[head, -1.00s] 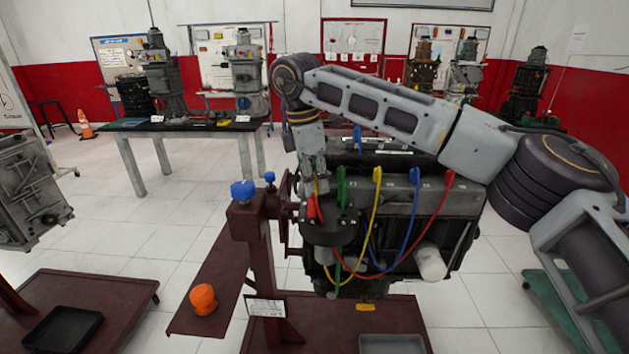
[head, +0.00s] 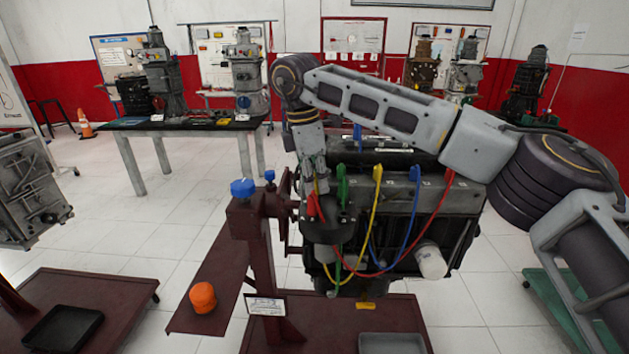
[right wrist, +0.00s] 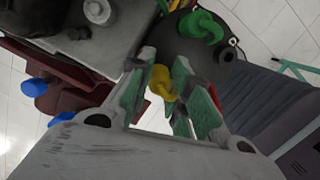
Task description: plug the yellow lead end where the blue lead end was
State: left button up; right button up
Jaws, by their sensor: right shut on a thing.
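My right gripper (head: 318,190) is at the distributor cap (head: 328,222) on the engine's left end. In the right wrist view, its green-padded fingers (right wrist: 166,72) are closed around the yellow lead end (right wrist: 160,83). Whether the lead end is seated in a socket is hidden. The yellow lead (head: 375,215) also has a boot on the engine top. The blue lead (head: 410,225) hangs from its engine-side boot. A blue piece (head: 358,133) shows behind the engine top. My left gripper is out of view.
The engine (head: 440,210) sits on a dark red stand (head: 262,240) with blue knobs (head: 243,188). An orange part (head: 203,297) lies on the stand's plate. A grey tray (head: 392,344) is below the engine. The white floor to the left is partly clear.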

jog(key=shift+f, duration=0.2)
dwell(0.4)
jog(key=o, duration=0.9)
jog(key=shift+o, duration=0.2)
jog(key=shift+r, duration=0.15)
notch_tip(320, 180, up, 12)
jog(key=a, duration=0.1)
jog(key=shift+s+a+f, duration=0.2)
jog(key=shift+a, duration=0.15)
jog(key=shift+r, duration=0.1)
notch_tip(320, 180, up, 9)
jog(key=p, duration=0.9)
jog(key=shift+r+p, duration=0.4)
